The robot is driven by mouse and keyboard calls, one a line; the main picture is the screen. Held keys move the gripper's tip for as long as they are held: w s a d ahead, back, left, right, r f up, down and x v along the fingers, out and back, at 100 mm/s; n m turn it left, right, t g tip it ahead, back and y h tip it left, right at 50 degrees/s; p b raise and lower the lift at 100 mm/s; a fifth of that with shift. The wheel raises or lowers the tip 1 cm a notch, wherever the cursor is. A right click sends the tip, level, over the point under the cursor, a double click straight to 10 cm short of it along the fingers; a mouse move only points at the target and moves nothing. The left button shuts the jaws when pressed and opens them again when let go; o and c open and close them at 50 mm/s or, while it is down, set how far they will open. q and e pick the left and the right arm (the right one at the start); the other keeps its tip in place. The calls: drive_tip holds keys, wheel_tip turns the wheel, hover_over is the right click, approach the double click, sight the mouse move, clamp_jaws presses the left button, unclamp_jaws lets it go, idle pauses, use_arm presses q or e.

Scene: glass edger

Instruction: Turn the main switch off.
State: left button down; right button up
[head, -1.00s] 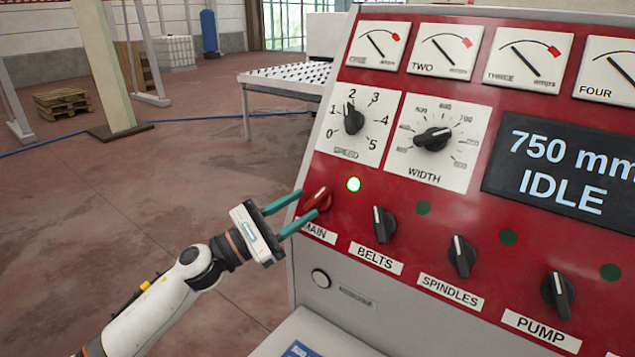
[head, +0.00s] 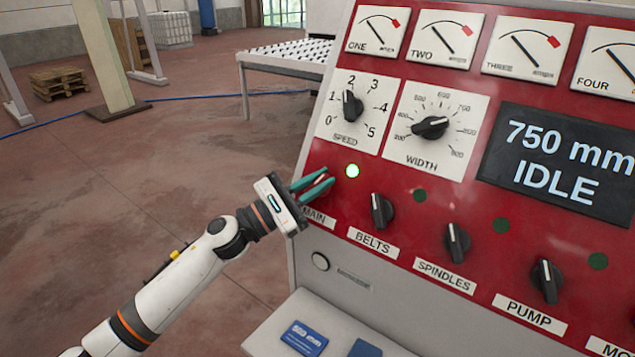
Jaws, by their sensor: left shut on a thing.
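The red main switch (head: 321,180) sits on the red control panel at its lower left, above the MAIN label (head: 318,215). It is mostly hidden by my left gripper (head: 322,183), whose two green fingers are shut on it from the left. The green lamp (head: 352,171) just above and right of the switch is lit. The display (head: 556,163) reads 750 mm IDLE. My right gripper is not in view.
Black knobs for belts (head: 381,211), spindles (head: 456,243) and pump (head: 546,281) stand to the right along the panel. Speed (head: 351,107) and width (head: 430,127) dials are above. A blue card (head: 304,338) lies on the ledge below. The floor to the left is open.

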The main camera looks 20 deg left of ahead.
use_arm(q)
drive_tip(key=shift+f, duration=0.15)
drive_tip(key=shift+f+n+t+y+b, duration=0.15)
drive_tip(key=shift+n+t+y+b, duration=0.7)
drive_tip(key=shift+n+t, duration=0.7)
drive_tip(key=n+t+y, duration=0.1)
drive_tip(key=n+y, duration=0.1)
drive_tip(key=n+t+y, duration=0.1)
drive_tip(key=n+y, duration=0.1)
drive_tip(key=n, duration=0.1)
drive_tip(key=shift+t, duration=0.25)
drive_tip(key=n+t+y, duration=0.1)
drive_tip(key=n+y, duration=0.2)
drive_tip(key=n, duration=0.1)
drive_tip(key=n+y+p, duration=0.1)
drive_tip(key=n+y, duration=0.3)
drive_tip(key=shift+w+a+t, duration=0.1)
drive_tip(key=shift+a+t, duration=0.1)
drive_tip(key=shift+t, duration=0.2)
drive_tip(key=shift+a+n+g+y+p, duration=0.1)
drive_tip(key=shift+n+g+y+p, duration=0.4)
drive_tip(key=shift+n+y, duration=2.05)
drive_tip(key=shift+f+n+y, duration=0.1)
drive_tip(key=shift+n+y, duration=0.2)
drive_tip(key=c, duration=1.4)
unclamp_jaws()
drive_tip(key=shift+a, duration=0.1)
drive_tip(key=shift+w, duration=0.1)
